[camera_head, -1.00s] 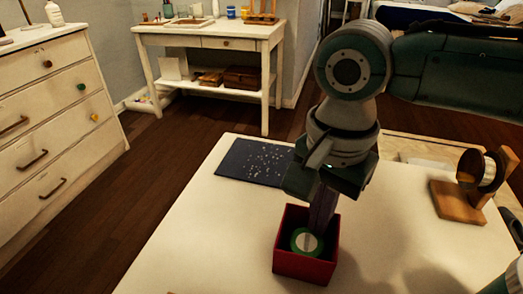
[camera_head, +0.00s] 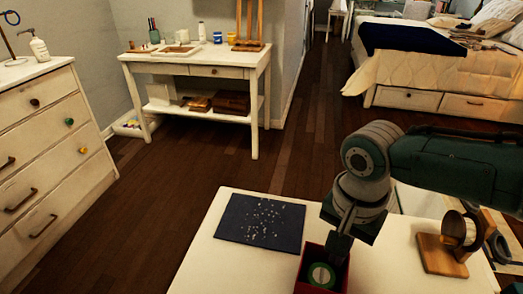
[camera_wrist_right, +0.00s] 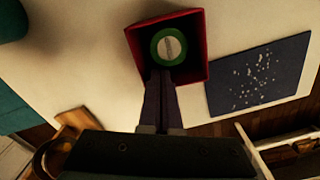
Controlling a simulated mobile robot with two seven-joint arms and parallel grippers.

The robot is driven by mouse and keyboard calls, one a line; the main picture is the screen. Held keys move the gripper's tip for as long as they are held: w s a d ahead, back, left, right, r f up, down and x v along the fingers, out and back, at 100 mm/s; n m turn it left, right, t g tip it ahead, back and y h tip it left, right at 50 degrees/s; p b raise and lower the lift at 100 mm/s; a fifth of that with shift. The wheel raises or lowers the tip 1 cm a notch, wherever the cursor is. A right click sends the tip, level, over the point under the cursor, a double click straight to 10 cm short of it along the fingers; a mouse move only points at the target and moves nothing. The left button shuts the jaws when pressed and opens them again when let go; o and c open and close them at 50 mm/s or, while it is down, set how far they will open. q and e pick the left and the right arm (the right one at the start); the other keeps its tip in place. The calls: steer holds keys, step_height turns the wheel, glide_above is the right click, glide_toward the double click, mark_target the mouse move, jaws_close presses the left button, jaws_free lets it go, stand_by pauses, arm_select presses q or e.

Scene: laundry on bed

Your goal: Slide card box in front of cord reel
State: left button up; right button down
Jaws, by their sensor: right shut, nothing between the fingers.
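The card box is a small open red box (camera_head: 301,271) on the white table, cut off by the bottom edge of the head view. A green-rimmed round item (camera_head: 321,275) lies inside it. In the right wrist view, the box (camera_wrist_right: 202,40) is tilted in the picture. The cord reel (camera_head: 454,228) stands on a wooden base to the right. My right gripper (camera_head: 338,248) points down with its closed fingertips at the box's opening. In the right wrist view, the closed fingers (camera_wrist_right: 160,78) reach over the near wall, beside the round item. My left gripper is out of view.
A dark speckled mat (camera_head: 260,222) lies on the white table (camera_head: 205,262), left of and behind the box. Table surface between box and reel looks clear. The reel stands near the right edge. A desk (camera_head: 200,58) and dresser (camera_head: 40,150) stand beyond.

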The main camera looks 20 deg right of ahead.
steer(key=w+d+b, duration=0.1)
steer(key=d+b, duration=0.1)
steer(key=d, duration=0.1)
steer(key=w+d+b, duration=0.2)
steer(key=d, duration=0.1)
steer(key=w+d+f+b, duration=0.1)
steer(key=w+d+b, duration=0.1)
steer(key=d+b, duration=0.1)
steer(key=shift+w+d, duration=0.1)
steer(key=shift+d, duration=0.15)
steer(key=shift+w+d+r, duration=0.15)
steer(key=shift+d+r, duration=0.05)
steer(key=shift+d, duration=0.15)
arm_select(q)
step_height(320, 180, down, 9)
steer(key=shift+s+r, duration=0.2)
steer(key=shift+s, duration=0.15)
arm_select(e)
steer(key=shift+r, duration=0.1)
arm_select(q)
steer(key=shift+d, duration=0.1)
